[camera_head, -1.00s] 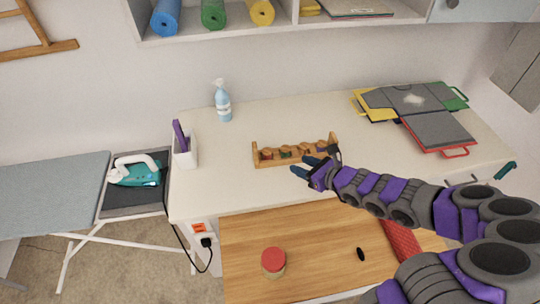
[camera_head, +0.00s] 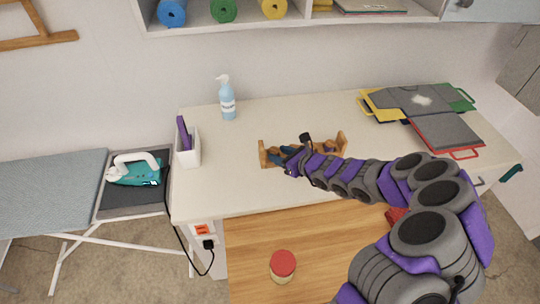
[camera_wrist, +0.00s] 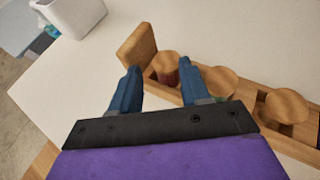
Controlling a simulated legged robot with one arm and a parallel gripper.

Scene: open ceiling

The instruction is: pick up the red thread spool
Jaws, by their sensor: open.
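A wooden rack (camera_head: 263,154) holding several thread spools stands on the white table; it also shows in the wrist view (camera_wrist: 137,45). The red thread spool (camera_wrist: 168,78) sits in the rack beside its end panel, with a wooden top and a strip of red thread showing. My gripper (camera_head: 281,156) is over the rack and hides most of the spools in the head view. In the wrist view my gripper (camera_wrist: 158,68) is open, its blue fingers on either side of the red spool's near side. I cannot tell whether they touch it.
Two more spools (camera_wrist: 217,83) (camera_wrist: 285,105) stand along the rack. A white holder (camera_head: 187,150) and a spray bottle (camera_head: 227,98) are left of it, folders (camera_head: 440,130) to the right. A red-lidded jar (camera_head: 283,265) is on the wooden surface (camera_head: 250,235) in front.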

